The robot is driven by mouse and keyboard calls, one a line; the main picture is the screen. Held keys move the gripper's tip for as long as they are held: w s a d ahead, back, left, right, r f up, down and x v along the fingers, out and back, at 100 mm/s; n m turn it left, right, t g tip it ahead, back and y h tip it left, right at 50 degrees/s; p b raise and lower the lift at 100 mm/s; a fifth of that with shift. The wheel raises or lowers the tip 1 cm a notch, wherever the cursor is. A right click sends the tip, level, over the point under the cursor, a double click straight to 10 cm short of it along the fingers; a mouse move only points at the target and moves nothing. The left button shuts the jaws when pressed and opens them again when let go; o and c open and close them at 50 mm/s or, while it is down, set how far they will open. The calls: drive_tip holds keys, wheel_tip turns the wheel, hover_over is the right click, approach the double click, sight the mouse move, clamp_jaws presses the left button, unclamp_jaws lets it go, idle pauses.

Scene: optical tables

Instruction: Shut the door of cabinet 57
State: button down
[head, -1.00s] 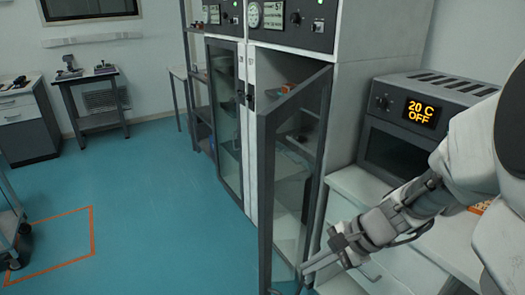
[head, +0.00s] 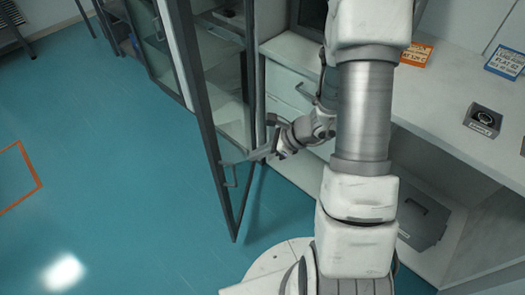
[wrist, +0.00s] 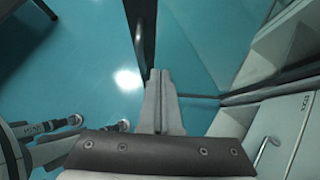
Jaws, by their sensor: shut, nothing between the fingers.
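The cabinet door (head: 209,115), a dark frame with glass, stands open in the head view, swung out from the cabinet (head: 220,62). Its bar handle (head: 231,176) is near the free edge. My gripper (head: 226,163) is shut and empty, its fingertips close by the handle at the door's outer side. In the wrist view, the shut fingers (wrist: 160,76) point toward a dark upright part of the door (wrist: 146,35). I cannot tell whether they touch it. No number is readable on the door.
A white bench with drawers (head: 290,88) stands right of the door. On its top are an orange card (head: 416,54), a blue card (head: 507,61) and a small dark box (head: 484,120). The blue floor (head: 110,150) left of the door is clear.

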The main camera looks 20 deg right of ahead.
drive_tip(key=w+a+f+b, duration=0.1)
drive_tip(key=w+a+f, duration=0.2)
drive_tip(key=a, duration=0.3)
drive_tip(key=shift+w+a, duration=0.2)
drive_tip(key=shift+w, duration=0.05)
drive_tip(key=shift+f, duration=0.1)
